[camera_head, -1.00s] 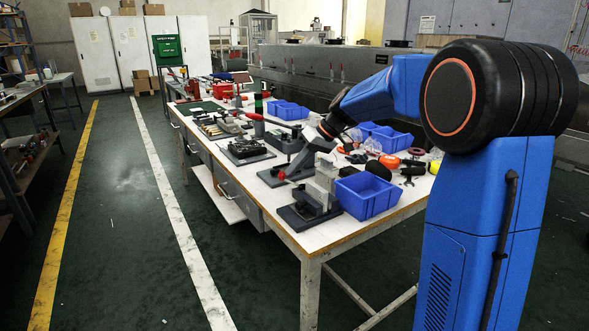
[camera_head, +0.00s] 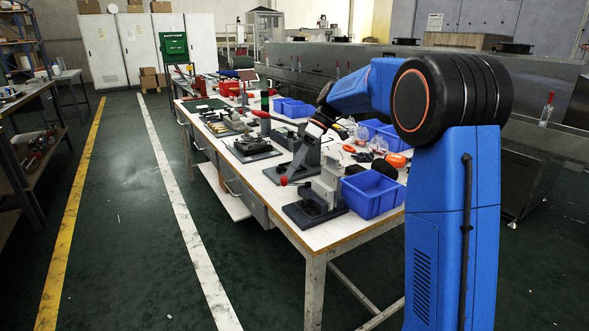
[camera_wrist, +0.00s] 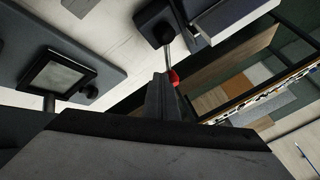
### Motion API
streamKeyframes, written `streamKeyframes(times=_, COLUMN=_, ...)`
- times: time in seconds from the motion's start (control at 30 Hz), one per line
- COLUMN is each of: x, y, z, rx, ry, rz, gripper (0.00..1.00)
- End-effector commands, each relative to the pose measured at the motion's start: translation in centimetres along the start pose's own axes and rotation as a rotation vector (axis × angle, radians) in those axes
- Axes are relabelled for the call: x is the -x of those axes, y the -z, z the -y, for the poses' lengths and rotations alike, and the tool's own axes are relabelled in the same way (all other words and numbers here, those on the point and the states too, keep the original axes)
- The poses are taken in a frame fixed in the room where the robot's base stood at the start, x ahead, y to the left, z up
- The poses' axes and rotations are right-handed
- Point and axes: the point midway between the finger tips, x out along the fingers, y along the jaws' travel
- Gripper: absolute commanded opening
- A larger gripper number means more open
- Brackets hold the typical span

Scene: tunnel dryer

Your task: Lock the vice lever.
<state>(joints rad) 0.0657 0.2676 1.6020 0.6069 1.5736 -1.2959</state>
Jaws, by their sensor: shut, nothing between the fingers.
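A red knob (camera_head: 284,181) also shows in the head view, low on a dark grey fixture (camera_head: 306,153) near the table's front edge. My gripper (camera_wrist: 163,82) is shut and empty, its grey fingertips close beside the knob. I cannot tell whether they touch it. In the head view my arm reaches over the fixtures, and its fingertips cannot be made out.
A grey block fixture (camera_head: 320,195) and a blue bin (camera_head: 372,192) stand nearer. The aisle (camera_head: 125,210) left of the table is clear.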

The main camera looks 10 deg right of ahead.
Motion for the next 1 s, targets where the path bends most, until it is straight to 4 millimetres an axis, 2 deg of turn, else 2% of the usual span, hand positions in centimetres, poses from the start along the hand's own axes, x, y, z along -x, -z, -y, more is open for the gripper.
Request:
streamKeyframes(times=0.5, x=-0.9, y=-0.2, z=1.7, rx=0.022, ry=0.013, rz=0.013, gripper=0.0)
streamKeyframes(times=1.0, x=-1.0, y=-0.2, z=2.1, rx=0.022, ry=0.013, rz=0.012, gripper=0.0)
